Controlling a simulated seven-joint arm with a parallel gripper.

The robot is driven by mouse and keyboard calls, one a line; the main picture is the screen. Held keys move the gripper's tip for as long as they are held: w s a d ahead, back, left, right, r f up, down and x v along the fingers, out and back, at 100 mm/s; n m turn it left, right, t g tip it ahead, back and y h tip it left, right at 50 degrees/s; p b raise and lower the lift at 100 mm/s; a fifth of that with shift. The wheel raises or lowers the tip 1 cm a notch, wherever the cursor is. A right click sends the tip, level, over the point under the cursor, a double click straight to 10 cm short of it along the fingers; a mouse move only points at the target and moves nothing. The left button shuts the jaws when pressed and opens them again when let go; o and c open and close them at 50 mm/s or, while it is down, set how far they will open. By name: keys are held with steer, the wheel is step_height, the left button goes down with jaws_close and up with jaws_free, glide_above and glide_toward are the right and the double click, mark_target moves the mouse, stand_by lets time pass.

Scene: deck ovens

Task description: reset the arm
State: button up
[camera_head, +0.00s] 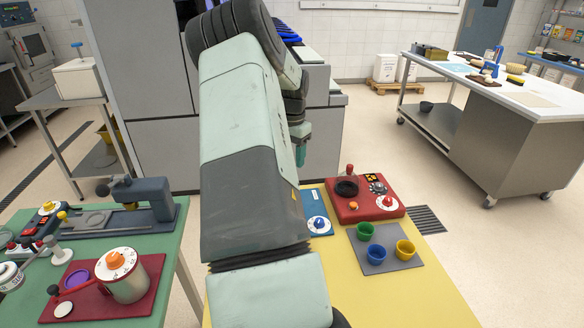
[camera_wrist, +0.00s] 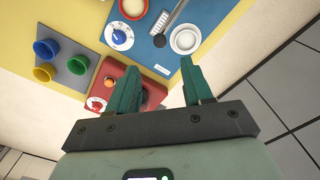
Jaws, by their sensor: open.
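My gripper shows in the wrist view (camera_wrist: 158,85) with its two green fingers spread apart and nothing between them. The fingers hang over the yellow table (camera_wrist: 75,17) near its edge, above the gap between the red box and the blue board. In the head view my arm fills the middle and my gripper (camera_head: 301,152) is partly hidden behind it, with green fingers pointing down beyond the yellow table. Whether the fingers touch anything cannot be told, but they appear clear of the things below.
A red box (camera_head: 343,212) with knobs stands on the yellow table beside a blue board (camera_head: 309,201). A grey mat (camera_head: 373,267) holds a green cup (camera_head: 365,231), a blue cup (camera_head: 376,254) and a yellow cup (camera_head: 405,250). A green table (camera_head: 180,240) stands at left.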

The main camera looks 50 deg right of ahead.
steer(key=shift+r, duration=0.35)
stand_by(0.3)
steer(key=w+a+r+n+t, duration=0.15)
steer(key=a+r+n, duration=0.25)
steer(key=a+r, duration=0.75)
steer(key=w+a+r+n+t, duration=0.15)
steer(key=a+r+n, duration=0.35)
steer(key=a+r, duration=0.65)
steer(key=s+a+r+n+t, duration=0.1)
steer(key=s+a+r+n, duration=0.2)
steer(key=a, duration=0.5)
steer(key=s+a+n, duration=0.3)
steer(key=s+a, duration=0.2)
steer(key=a, duration=0.4)
steer(key=s+a+f+n+t, duration=0.1)
steer(key=s+a+f+n, duration=0.2)
steer(key=s+a, duration=0.5)
steer(key=shift+s+t, duration=0.3)
steer(key=shift+s, duration=0.5)
